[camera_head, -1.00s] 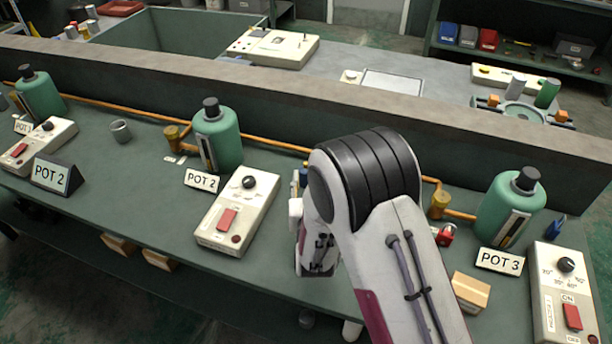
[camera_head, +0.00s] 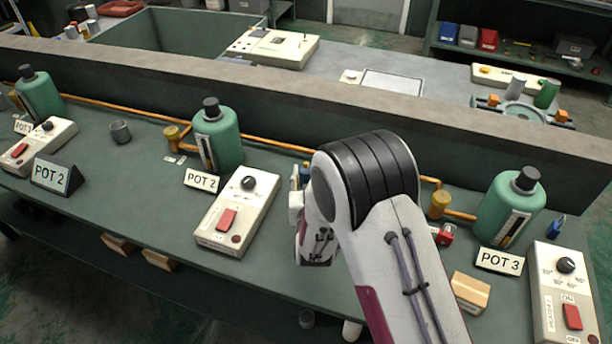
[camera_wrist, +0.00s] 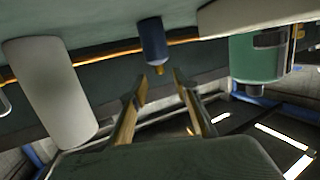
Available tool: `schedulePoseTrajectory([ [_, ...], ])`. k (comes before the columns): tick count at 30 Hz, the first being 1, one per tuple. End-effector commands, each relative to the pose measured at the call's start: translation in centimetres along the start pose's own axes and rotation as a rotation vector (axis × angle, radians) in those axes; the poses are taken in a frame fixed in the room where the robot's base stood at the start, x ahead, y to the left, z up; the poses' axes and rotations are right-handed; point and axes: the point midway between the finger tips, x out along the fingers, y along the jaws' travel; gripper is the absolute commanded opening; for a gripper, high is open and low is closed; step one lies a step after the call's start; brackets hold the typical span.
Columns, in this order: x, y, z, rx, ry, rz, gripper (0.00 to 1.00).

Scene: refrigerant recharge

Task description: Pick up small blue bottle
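The small blue bottle (camera_wrist: 153,42) shows in the wrist view, where the scene appears upside down. It has a dark blue body and an orange tip, and stands on the bench just beyond my fingertips. My gripper (camera_wrist: 160,82) is open and empty, its two fingers spread to either side of the line to the bottle, without visible contact. In the head view only a sliver of blue and yellow, seemingly this bottle (camera_head: 304,175), shows beside my arm. My arm hides the rest, and the fingers are hidden there.
A pale cylinder (camera_wrist: 52,92) stands left in the wrist view. The green POT 2 bottle (camera_head: 217,138) and a white control box (camera_head: 235,213) are left of my arm. The green POT 3 bottle (camera_head: 510,210), a small blue object (camera_head: 556,226) and a wooden block (camera_head: 470,292) are right.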

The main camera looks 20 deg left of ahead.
Motion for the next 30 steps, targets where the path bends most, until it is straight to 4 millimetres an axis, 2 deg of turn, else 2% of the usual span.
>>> schedulePoseTrajectory([
  [8,0.9,0.0,0.1,0.0,0.0,0.0,0.3],
  [21,4.6,0.0,0.2,0.0,0.0,0.0,0.3],
  [30,5.2,0.0,0.2,0.0,-0.001,0.0,0.3],
])
